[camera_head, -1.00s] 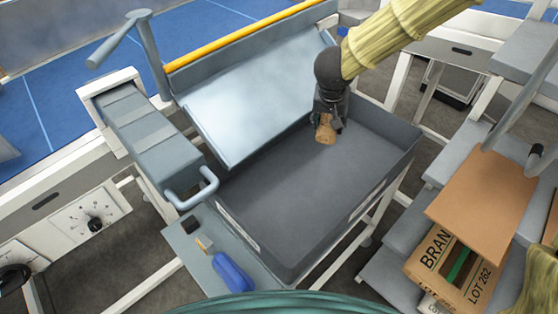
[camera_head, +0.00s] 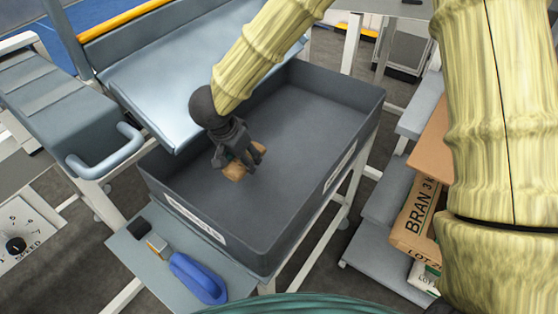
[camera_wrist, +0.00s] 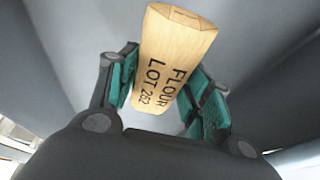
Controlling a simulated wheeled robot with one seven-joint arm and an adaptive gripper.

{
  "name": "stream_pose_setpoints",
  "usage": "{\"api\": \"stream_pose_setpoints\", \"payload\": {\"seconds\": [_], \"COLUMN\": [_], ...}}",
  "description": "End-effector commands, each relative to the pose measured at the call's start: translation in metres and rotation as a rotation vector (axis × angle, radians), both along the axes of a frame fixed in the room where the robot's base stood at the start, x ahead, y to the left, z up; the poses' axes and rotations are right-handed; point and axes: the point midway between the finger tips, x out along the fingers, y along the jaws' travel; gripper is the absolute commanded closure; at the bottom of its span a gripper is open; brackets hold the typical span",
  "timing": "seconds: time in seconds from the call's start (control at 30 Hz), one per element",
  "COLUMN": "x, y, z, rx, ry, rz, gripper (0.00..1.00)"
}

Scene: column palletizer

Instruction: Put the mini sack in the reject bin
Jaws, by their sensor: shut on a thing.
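The mini sack (camera_head: 236,171) is small and tan. In the wrist view the sack (camera_wrist: 170,65) reads "FLOUR LOT 262" and sits between the green finger pads. My gripper (camera_head: 244,160) is shut on it; it also shows in the wrist view (camera_wrist: 168,88). A dark grey open bin (camera_head: 352,92), which I take for the reject bin, stands on a white frame with labels on its walls. In the head view the gripper and sack appear over the bin's left part, inside its outline. I cannot tell how high the sack is above the floor.
A sloped metal chute (camera_head: 180,80) borders the bin at the back left. A side shelf (camera_head: 150,262) holds a blue-handled tool (camera_head: 198,278). The rest of the bin looks empty.

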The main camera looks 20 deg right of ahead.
Motion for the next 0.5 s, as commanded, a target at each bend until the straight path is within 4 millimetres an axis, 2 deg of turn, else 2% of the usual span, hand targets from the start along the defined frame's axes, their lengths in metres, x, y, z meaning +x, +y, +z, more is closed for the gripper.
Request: {"api": "stream_pose_setpoints", "payload": {"seconds": [0.03, 0.23, 0.5], "x": [-0.002, -0.003, 0.025], "y": [0.003, 0.003, -0.037], "z": [-0.009, -0.014, -0.018], "rx": [0.0, 0.001, 0.001], "ry": [0.0, 0.001, 0.0], "rz": [-0.014, -0.046, -0.051], "gripper": [0.8, 0.8, 0.8]}}
